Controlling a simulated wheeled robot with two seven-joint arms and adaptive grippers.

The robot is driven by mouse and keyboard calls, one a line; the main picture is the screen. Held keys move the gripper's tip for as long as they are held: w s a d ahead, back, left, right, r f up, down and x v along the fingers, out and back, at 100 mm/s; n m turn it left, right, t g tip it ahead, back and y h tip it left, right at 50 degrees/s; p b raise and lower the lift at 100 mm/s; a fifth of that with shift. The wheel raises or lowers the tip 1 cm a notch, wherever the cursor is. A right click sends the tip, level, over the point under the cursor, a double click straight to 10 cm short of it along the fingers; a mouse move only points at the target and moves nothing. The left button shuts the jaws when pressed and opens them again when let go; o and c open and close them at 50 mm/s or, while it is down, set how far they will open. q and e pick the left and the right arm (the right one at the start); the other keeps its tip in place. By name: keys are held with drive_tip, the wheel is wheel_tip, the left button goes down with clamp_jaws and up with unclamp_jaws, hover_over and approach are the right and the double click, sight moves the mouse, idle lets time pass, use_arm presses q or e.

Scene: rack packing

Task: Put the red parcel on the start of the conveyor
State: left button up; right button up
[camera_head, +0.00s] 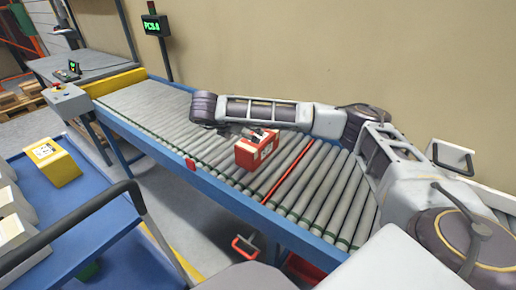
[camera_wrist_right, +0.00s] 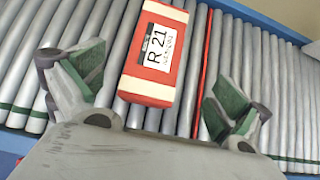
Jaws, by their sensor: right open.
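The red parcel (camera_head: 257,149) rests on the rollers of the conveyor (camera_head: 213,167), just left of a red line across the rollers in the head view. In the right wrist view the parcel (camera_wrist_right: 155,54) shows a white label reading "R 21" and lies ahead of and between the fingers. My right gripper (camera_head: 246,131) is at the parcel's far side in the head view. Its fingers (camera_wrist_right: 160,98) are spread wide, with visible space on both sides of the parcel. My left gripper is not in view.
A blue cart (camera_head: 97,207) with a yellow parcel (camera_head: 53,163) and pale boxes stands at the left. A control box (camera_head: 66,100) and a sign post (camera_head: 156,27) stand by the conveyor's far end. Rollers left of the parcel are clear.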

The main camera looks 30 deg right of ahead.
sight(258, 147)
drive_tip(key=shift+b+x, duration=0.6)
drive_tip(key=shift+x, duration=0.55)
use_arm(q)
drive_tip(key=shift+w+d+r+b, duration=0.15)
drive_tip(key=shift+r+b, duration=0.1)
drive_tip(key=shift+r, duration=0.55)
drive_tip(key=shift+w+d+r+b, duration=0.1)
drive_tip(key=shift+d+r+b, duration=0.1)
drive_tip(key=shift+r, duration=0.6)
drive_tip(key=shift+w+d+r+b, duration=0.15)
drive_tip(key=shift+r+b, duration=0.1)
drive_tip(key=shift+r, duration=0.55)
use_arm(e)
drive_tip(key=shift+x, duration=2.7)
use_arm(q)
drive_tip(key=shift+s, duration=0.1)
